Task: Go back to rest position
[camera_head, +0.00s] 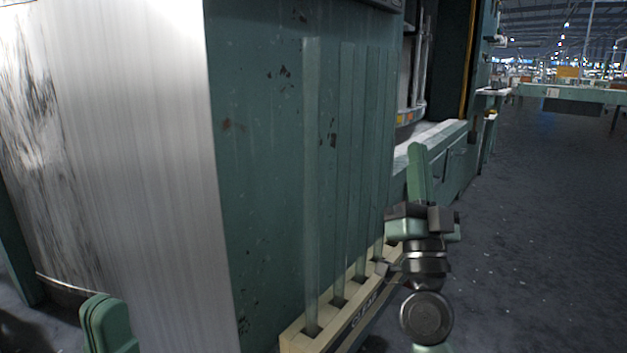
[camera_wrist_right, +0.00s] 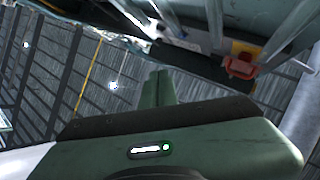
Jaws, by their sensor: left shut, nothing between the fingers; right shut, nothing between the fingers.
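My right gripper (camera_head: 418,165) points upward in front of the green machine, right of the glass tubes. It is shut and empty. Its closed green fingers also show in the right wrist view (camera_wrist_right: 156,86). My left gripper (camera_head: 104,318) shows only in part at the lower left edge of the head view, in front of the metal panel. It is shut, with nothing seen in it. Several tall clear glass tubes (camera_head: 312,180) stand upright in a cream rack (camera_head: 293,341) with lettering on its front. My right wrist and arm hide the rack's far right end.
A brushed metal panel (camera_head: 140,150) fills the left. The worn green machine wall (camera_head: 255,200) stands behind the tubes. A ledge (camera_head: 440,133) juts out beyond the right gripper. The dark floor (camera_head: 540,230) at right is open, with a green bench (camera_head: 570,93) far back.

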